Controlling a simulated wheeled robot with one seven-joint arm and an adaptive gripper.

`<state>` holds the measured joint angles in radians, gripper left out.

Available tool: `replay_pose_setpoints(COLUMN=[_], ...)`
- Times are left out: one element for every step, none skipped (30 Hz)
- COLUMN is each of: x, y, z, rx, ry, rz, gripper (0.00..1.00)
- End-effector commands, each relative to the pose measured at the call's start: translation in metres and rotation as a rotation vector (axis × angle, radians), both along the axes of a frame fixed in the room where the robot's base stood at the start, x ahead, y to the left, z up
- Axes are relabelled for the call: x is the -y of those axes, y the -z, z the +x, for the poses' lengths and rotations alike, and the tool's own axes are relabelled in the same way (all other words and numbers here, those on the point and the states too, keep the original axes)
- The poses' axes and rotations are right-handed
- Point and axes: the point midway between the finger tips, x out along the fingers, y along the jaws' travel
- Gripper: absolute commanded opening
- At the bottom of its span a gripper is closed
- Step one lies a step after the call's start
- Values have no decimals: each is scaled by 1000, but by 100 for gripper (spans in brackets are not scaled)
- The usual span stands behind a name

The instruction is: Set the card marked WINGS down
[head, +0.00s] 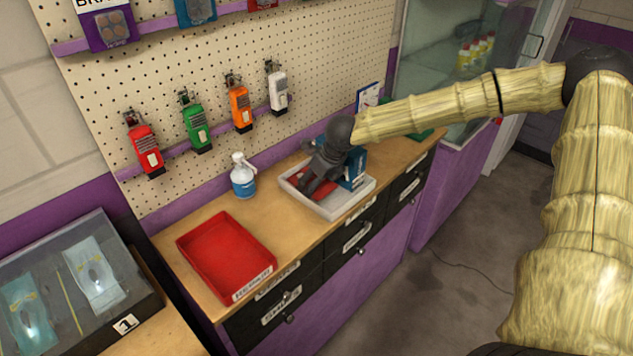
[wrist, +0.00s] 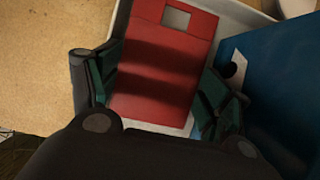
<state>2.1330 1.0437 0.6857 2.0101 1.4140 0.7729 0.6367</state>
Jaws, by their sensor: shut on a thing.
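My gripper (head: 314,184) is low over a pale grey tray (head: 333,211) on the wooden counter. In the wrist view my gripper (wrist: 155,92) is shut on a red card (wrist: 150,85) with a small grey window near its far end. Some red also shows under the fingers in the head view. The card is inside or just above the tray; I cannot tell whether it touches the bottom. No WINGS marking is legible on it. A blue item (head: 356,168) stands close to the right of the card, and it fills the right of the wrist view (wrist: 282,90).
A red tray (head: 225,258) with a front label lies on the counter at left. A white and blue spray bottle (head: 243,178) stands near the pegboard. Red, green, orange and white items hang above. Counter between the trays is clear. A glass-topped case (head: 75,285) is at lower left.

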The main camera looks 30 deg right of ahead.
Motion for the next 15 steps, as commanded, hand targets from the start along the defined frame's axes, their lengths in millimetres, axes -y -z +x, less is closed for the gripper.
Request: replay_pose_setpoints(x=[0,0,0,0,0,0,0,0,0,0,0,0,0,0,0], y=[1,2,3,4,5,6,7,8,9,10,11,13,14,14,14], z=[0,0,0,0,0,0,-1,-1,-1,-1,-1,-2,-2,-2,-3], rx=[-1,-1,-1,-1,-1,-2,-2,-3,-3,-4,-4,-5,-6,-6,-7], ry=[0,0,0,0,0,0,0,0,0,0,0,-1,-1,0,0], rz=[0,0,0,0,0,-1,-1,-1,-1,-1,0,-1,-1,-1,-1], gripper=[57,57,57,57,57,57,57,57,57,57,57,57,57,84,91])
